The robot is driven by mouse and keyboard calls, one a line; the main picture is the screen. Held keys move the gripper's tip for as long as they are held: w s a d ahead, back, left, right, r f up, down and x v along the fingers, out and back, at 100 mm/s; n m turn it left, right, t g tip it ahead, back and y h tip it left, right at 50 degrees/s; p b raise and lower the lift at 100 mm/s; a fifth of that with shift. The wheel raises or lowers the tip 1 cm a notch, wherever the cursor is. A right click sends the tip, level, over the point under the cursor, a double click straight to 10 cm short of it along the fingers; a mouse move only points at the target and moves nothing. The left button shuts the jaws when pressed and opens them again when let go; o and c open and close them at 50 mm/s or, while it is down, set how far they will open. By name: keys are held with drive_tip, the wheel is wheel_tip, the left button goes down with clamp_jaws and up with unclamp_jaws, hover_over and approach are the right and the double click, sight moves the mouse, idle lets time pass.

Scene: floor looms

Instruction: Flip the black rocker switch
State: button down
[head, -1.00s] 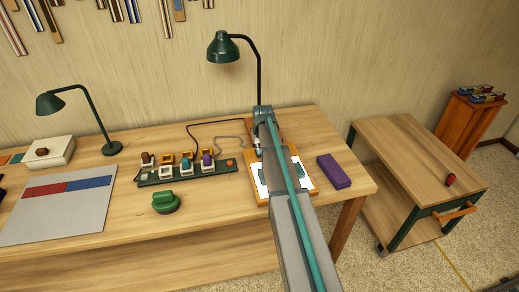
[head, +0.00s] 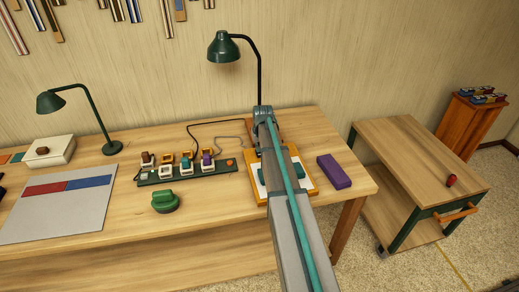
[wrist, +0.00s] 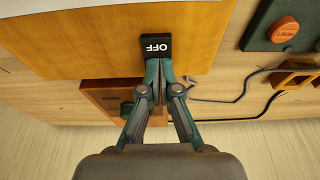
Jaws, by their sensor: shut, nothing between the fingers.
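The black rocker switch (wrist: 157,42) shows in the wrist view, with the word OFF on it, upside down in the picture. It sits on an orange-wood board (wrist: 90,45). My gripper (wrist: 158,66) is shut and empty, its fingertips right at the edge of the switch; I cannot tell if they press on it. In the head view my arm covers the switch and most of the board (head: 308,183).
A dark green strip with an orange RESET button (wrist: 285,29) and several small blocks lies left of the board in the head view. A purple block (head: 333,171) lies to its right. A lamp (head: 226,46) stands behind. Cables (wrist: 240,95) run near the gripper.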

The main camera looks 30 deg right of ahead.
sight(259, 154)
drive_tip(key=shift+r, duration=0.1)
drive_tip(key=p+v, duration=0.1)
drive_tip(key=v, duration=0.2)
drive_tip(key=p+v, duration=0.1)
drive_tip(key=shift+w+r+p, duration=0.2)
drive_tip(key=shift+r+p, duration=0.15)
drive_tip(key=shift+r, duration=0.1)
drive_tip(key=s+a+r+b, duration=0.1)
drive_tip(key=s+r+b, duration=0.2)
drive_tip(key=s+r, duration=0.2)
wheel_tip(259, 154, up, 3)
drive_tip(key=shift+f, duration=0.2)
drive_tip(key=shift+a, duration=0.1)
